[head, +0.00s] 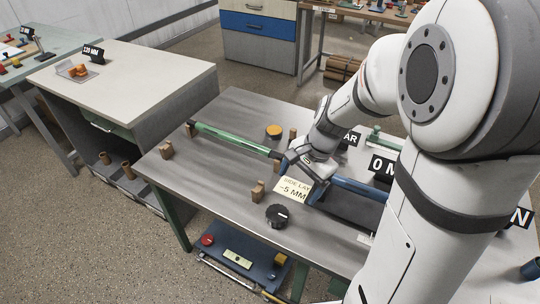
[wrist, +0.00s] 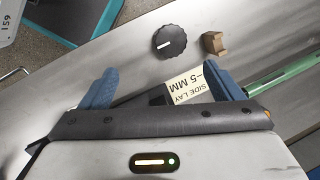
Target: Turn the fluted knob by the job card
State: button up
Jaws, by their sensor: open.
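The fluted knob (head: 277,215) is black and round with a white pointer line, near the front edge of the grey bench. It also shows in the wrist view (wrist: 170,41), beyond my fingertips and untouched. The pale job card (head: 292,189) reads "SIDE LAY -5 MM" and lies beside the knob; in the wrist view the card (wrist: 186,87) is partly hidden by a finger. My gripper (head: 300,180) is open and empty over the card area. Its two blue fingers (wrist: 162,86) are spread wide, with nothing between them in its grasp.
A wooden block (head: 258,191) stands close to the knob. A green roller (head: 232,138) runs along the bench to the left, with an orange-topped round part (head: 274,131) behind it. A lower blue tray (head: 241,259) has a red button. The bench left of the knob is mostly clear.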

aim_at(277, 212)
jog(key=w+a+f+m+b, duration=0.1)
jog(key=f+m, duration=0.1)
jog(key=f, duration=0.4)
jog(key=w+a+f+m, duration=0.1)
jog(key=f, duration=0.5)
jog(key=w+a+f+m+g+y+b, duration=0.1)
jog(key=a+f+m, duration=0.1)
jog(key=f, duration=0.3)
jog(key=shift+w+a+f+m+b, duration=0.1)
jog(key=shift+w+f+m+b, duration=0.2)
jog(key=shift+w+f, duration=0.1)
jog(key=c, duration=0.9)
jog(key=shift+a, duration=0.2)
jog(key=shift+c, duration=0.4)
jog(key=shift+d, duration=0.2)
